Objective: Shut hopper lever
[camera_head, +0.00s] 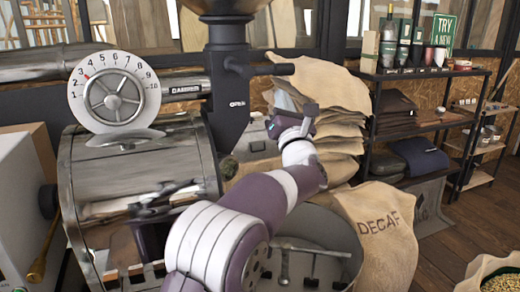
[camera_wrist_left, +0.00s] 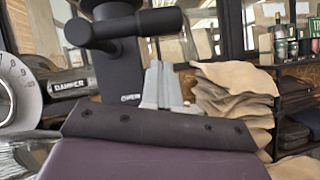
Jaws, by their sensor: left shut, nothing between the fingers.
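The hopper lever (camera_head: 280,69) is a short black bar with a rounded end. It sticks out level to the right from the black column (camera_head: 227,95) under the hopper (camera_head: 222,7). In the left wrist view the lever (camera_wrist_left: 150,22) is at the upper left, large and near. My left gripper (camera_head: 311,107) is below and slightly right of the lever's end in the head view. Its grey fingers (camera_wrist_left: 161,82) are shut with nothing between them, and a gap shows between them and the lever. My right gripper is in neither view.
The roaster drum (camera_head: 130,170) with a numbered damper dial (camera_head: 114,91) stands left. Stacked sacks (camera_head: 335,100) are behind my left gripper. A DECAF sack (camera_head: 385,230) and a round bin (camera_head: 320,235) are lower right. A black shelf (camera_head: 425,75) stands right; floor (camera_head: 450,245) is open nearby.

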